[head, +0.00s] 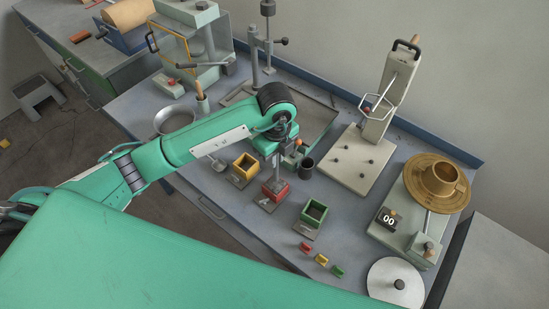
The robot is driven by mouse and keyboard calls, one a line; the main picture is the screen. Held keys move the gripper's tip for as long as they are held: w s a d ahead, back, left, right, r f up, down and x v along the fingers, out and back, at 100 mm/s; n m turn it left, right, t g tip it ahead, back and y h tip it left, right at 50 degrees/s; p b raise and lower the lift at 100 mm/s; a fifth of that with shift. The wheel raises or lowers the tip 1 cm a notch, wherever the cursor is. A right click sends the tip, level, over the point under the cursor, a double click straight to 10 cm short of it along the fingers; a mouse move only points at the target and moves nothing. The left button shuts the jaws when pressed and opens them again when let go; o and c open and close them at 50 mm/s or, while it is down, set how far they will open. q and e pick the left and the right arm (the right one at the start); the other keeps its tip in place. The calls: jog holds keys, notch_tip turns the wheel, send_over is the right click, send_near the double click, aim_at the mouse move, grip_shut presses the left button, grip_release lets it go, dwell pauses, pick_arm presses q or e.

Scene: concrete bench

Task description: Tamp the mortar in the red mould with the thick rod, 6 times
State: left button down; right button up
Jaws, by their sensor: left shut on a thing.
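The red mould (282,197) sits on a small plate in the middle of the bench, between a yellow mould (245,166) and a green mould (316,211). My left gripper (274,168) is directly above the red mould, pointing down. It is shut on a grey upright rod (276,180), whose lower end is at the mould's opening. I cannot tell how deep the rod reaches, and the mortar is hidden. The rod's thickness is hard to judge at this size. My right gripper is not in view.
A dark cup (307,168) stands just right of my left gripper. Small coloured blocks (321,259) lie in front. A metal bowl (174,119) is at the left.

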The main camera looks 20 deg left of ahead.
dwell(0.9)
pick_arm(q)
jog(key=shift+w, duration=0.15)
